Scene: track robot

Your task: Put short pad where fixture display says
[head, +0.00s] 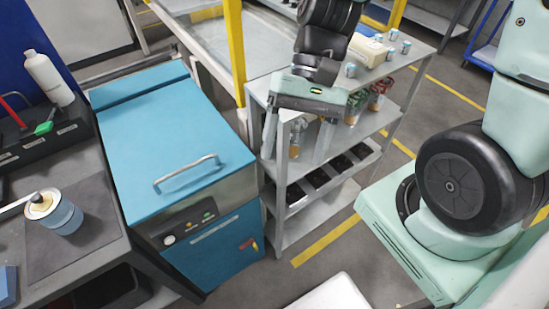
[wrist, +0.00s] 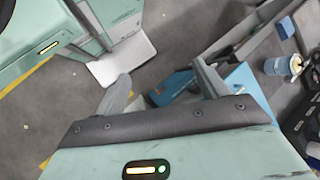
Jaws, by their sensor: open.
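My gripper (head: 297,145) is open and empty in front of the grey shelf rack, its fingers pointing down. In the wrist view its two fingers (wrist: 160,84) stand wide apart with the floor and the blue machine beyond. The blue machine (head: 170,140) has a closed lid with a handle and a front panel (head: 190,222) with a gauge and small lights. I see no readable display text. I cannot identify the short pad for certain. A small blue block (head: 8,284) is at the left bench edge, partly cut off.
The rack (head: 284,205) holds several cans, a cream block (head: 368,50) and dark trays (head: 320,180). A tin (head: 65,218), a white bottle (head: 48,77) and tools are on the left bench (head: 98,236). Yellow-lined floor (head: 330,242) is open between rack and my base.

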